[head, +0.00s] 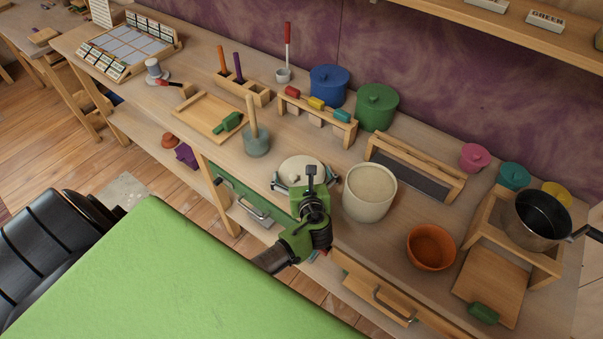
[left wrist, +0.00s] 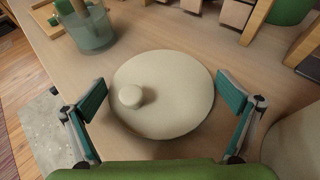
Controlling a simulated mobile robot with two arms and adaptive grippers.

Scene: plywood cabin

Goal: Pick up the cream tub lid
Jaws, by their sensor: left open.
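The cream tub lid (head: 300,169) lies flat on the wooden bench, left of the open cream tub (head: 369,193). In the left wrist view the lid (left wrist: 175,92) is a pale disc with a small round knob (left wrist: 131,96). My left gripper (head: 302,182) is above the lid's near side in the head view and hides part of it. In the left wrist view my left gripper (left wrist: 160,112) is open, with one teal-padded finger on each side of the lid. I cannot tell whether the fingers touch the rim. My right gripper is not in view.
A glass jar (head: 256,143) with a wooden stick stands left of the lid. A rack with coloured pegs (head: 316,117) is behind it. An orange bowl (head: 431,247) and a dark pot (head: 540,218) are at the right. The bench's front edge is near the lid.

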